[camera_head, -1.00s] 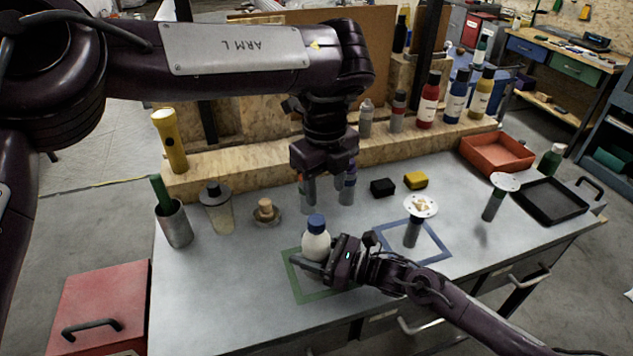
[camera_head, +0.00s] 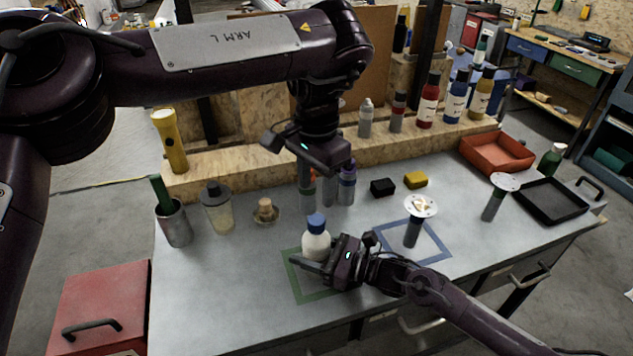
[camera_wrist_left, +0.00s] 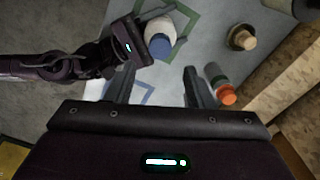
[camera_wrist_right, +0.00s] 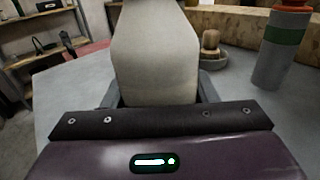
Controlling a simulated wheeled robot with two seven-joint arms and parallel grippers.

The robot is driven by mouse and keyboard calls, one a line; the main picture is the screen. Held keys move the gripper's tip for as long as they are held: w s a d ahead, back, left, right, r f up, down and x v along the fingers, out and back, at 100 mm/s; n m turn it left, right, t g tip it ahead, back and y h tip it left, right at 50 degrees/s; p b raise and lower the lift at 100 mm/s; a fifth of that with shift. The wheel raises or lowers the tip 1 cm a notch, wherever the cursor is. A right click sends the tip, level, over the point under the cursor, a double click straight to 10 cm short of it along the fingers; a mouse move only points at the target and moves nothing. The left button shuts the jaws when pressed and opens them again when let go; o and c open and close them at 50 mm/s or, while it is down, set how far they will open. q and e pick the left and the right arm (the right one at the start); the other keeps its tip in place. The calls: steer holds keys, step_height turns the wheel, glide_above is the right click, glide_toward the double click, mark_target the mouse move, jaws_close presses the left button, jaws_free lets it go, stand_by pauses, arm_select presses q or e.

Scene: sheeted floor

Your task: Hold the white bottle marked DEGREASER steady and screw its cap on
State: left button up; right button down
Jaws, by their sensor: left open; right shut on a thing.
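The white bottle (camera_head: 315,244) stands upright at the green square outline (camera_head: 312,297), with a blue cap (camera_head: 316,221) on its top. I cannot tell how tight the cap is, and no lettering is readable. My right gripper (camera_head: 318,266) is shut around the bottle's lower body; the bottle fills the right wrist view (camera_wrist_right: 155,55) between the fingers. My left gripper (camera_head: 318,188) points down, open and empty, above and behind the bottle. In the left wrist view the cap (camera_wrist_left: 160,46) lies beyond the open fingers (camera_wrist_left: 157,88), apart from them.
An orange-capped bottle (camera_wrist_left: 225,96) stands close beside one left finger, and a purple-topped bottle (camera_head: 347,183) is near it. A small dish with a wooden knob (camera_head: 265,212) and a clear bottle (camera_head: 217,208) stand to the left. The front left bench is clear.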

mark_target(316, 219)
arm_select(q)
steer(key=shift+f, duration=4.05)
steer(key=c, duration=1)
steer(key=m, duration=1.2)
steer(key=shift+m, duration=0.3)
steer(key=m, duration=0.6)
steer(key=shift+a, duration=0.1)
steer(key=m, duration=0.6)
steer(key=shift+w, duration=0.1)
steer(key=o, duration=1.1)
